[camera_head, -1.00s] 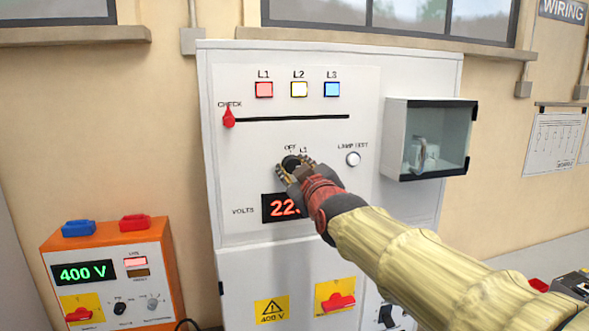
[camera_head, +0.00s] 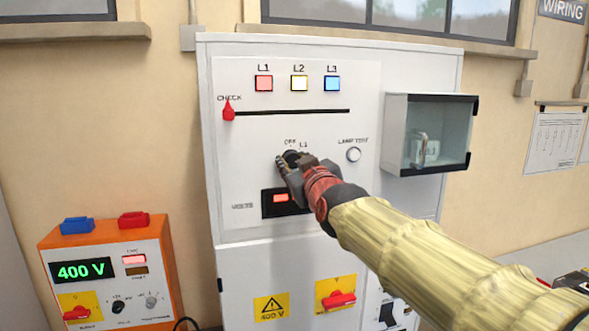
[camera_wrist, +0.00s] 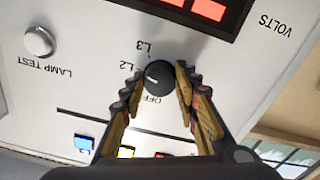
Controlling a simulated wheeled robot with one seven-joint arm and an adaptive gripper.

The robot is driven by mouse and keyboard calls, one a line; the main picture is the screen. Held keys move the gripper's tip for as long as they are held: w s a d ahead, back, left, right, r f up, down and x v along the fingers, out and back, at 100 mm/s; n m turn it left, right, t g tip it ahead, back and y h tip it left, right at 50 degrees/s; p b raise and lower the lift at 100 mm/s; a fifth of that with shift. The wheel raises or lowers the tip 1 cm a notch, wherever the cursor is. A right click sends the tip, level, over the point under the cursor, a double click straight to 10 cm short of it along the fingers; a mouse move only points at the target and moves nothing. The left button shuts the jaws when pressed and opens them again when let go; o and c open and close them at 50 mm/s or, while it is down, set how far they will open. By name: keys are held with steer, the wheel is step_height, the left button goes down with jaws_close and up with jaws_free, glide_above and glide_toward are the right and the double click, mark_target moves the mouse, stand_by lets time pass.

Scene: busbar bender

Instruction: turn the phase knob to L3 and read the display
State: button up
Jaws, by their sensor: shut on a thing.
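The black phase knob (camera_wrist: 159,78) sits on the white cabinet front, between my fingertips. My gripper (camera_wrist: 160,82) is shut on it, one finger on each side; in the head view my gripper (camera_head: 290,165) hides most of the knob. The wrist picture is upside down. The knob's white mark points left, near the L2 label (camera_wrist: 128,65); its exact position is hard to tell. The L3 label (camera_wrist: 146,46) is clear of the fingers; L1 is hidden there. The VOLTS display (camera_head: 281,198) shows a red block, partly covered by my gripper; no number is readable.
Red, yellow and blue lamps (camera_head: 299,83) sit above a slot with a red CHECK lever (camera_head: 229,112). A LAMP TEST button (camera_head: 353,155) and a glass-fronted box (camera_head: 430,135) are right of the knob. An orange 400 V unit (camera_head: 108,270) stands lower left.

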steer(key=m+b, duration=0.1)
steer(key=m, duration=0.5)
steer(key=shift+b, duration=0.3)
stand_by(0.4)
steer(key=o, duration=1.1)
steer(key=shift+o, duration=0.2)
steer(key=v, duration=1.2)
